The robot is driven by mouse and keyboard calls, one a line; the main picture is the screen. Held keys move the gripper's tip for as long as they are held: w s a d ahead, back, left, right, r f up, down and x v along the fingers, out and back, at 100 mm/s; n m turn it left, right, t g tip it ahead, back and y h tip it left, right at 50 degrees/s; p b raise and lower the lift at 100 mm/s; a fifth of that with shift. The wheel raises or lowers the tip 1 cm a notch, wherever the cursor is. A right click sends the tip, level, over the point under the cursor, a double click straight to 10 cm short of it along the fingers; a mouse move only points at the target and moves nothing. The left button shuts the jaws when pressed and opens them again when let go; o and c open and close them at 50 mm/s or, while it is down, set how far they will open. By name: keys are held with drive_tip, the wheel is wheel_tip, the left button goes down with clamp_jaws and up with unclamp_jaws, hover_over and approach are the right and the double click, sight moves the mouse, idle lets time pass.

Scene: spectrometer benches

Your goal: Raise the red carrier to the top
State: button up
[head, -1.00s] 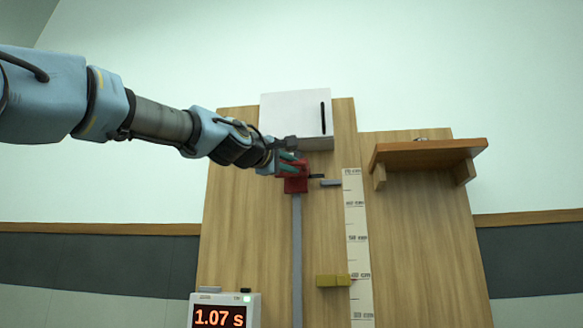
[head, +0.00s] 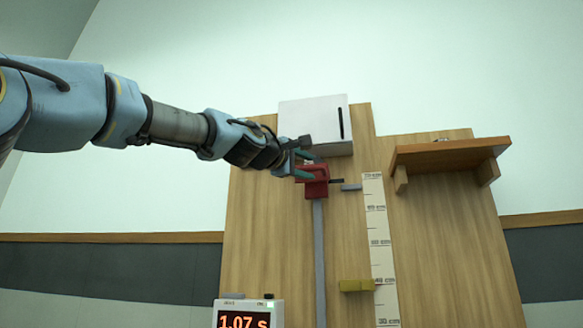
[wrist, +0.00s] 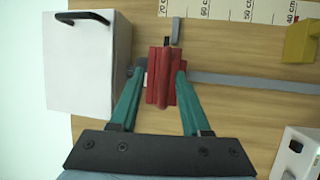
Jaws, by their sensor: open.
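The red carrier (head: 315,182) sits near the upper end of the grey vertical rail (head: 319,250), just below the white box and level with the top of the scale. My gripper (head: 305,165) is at the carrier, coming from the left. In the wrist view, the teal fingers of my gripper (wrist: 160,85) stand on either side of the red carrier (wrist: 161,80). The jaws are open; whether a finger touches the carrier I cannot tell.
A white box (head: 312,115) is mounted right above the carrier. A grey tab (head: 351,187) is right of it, beside the scale (head: 378,240). A yellow block (head: 355,285) sits lower. A wooden shelf (head: 450,153) juts out at right. A timer (head: 248,312) reads 1.07 s.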

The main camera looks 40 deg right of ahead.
drive_tip(key=b+v, duration=0.9)
drive_tip(key=b, duration=0.1)
drive_tip(key=shift+s, duration=0.1)
drive_tip(key=shift+f, duration=0.15)
idle(0.3)
